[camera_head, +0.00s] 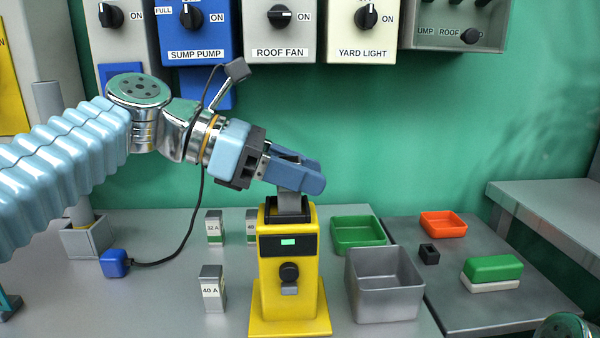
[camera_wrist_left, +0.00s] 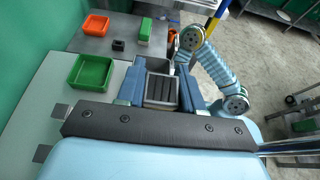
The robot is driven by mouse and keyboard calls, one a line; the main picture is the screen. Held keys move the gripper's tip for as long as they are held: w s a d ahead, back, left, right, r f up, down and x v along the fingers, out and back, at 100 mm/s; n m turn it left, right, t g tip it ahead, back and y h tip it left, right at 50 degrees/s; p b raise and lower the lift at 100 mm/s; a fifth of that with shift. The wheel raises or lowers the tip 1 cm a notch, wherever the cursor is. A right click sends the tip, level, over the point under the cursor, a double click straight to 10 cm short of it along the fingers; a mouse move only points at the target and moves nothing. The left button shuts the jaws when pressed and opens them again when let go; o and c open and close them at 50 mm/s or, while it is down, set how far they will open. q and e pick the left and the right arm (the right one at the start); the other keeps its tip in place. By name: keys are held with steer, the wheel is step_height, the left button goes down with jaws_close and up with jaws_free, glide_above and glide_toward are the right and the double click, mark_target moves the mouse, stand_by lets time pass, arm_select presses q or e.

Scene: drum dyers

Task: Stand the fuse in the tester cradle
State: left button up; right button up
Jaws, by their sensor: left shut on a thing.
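The yellow tester (camera_head: 288,265) stands on the bench with a small lit green display and a black knob on its front. My left gripper (camera_head: 298,186) is over its top, shut on a grey block that I take to be the fuse (camera_head: 292,204). The fuse is upright at the tester's top, where the cradle is; I cannot tell whether it is fully seated. In the left wrist view, a dark ridged top (camera_wrist_left: 160,91) shows between the blue fingers. My right arm shows in that view, but its fingers are not clear.
Several labelled fuses stand left of the tester, including a 32 A (camera_head: 214,228) and a 40 A (camera_head: 212,290). A grey bin (camera_head: 384,297) and green tray (camera_head: 358,234) stand right. An orange tray (camera_head: 443,224), black block (camera_head: 429,254) and green-and-white block (camera_head: 492,272) are beyond.

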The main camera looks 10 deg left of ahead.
arm_select(q)
steer(key=shift+f, duration=0.2)
steer(key=o, duration=1.1)
steer(key=shift+r, duration=0.2)
steer(key=shift+a+r, duration=0.15)
steer(key=shift+a, duration=0.15)
steer(key=v, duration=1.1)
steer(key=shift+s+a+p, duration=0.2)
steer(key=shift+p, duration=0.25)
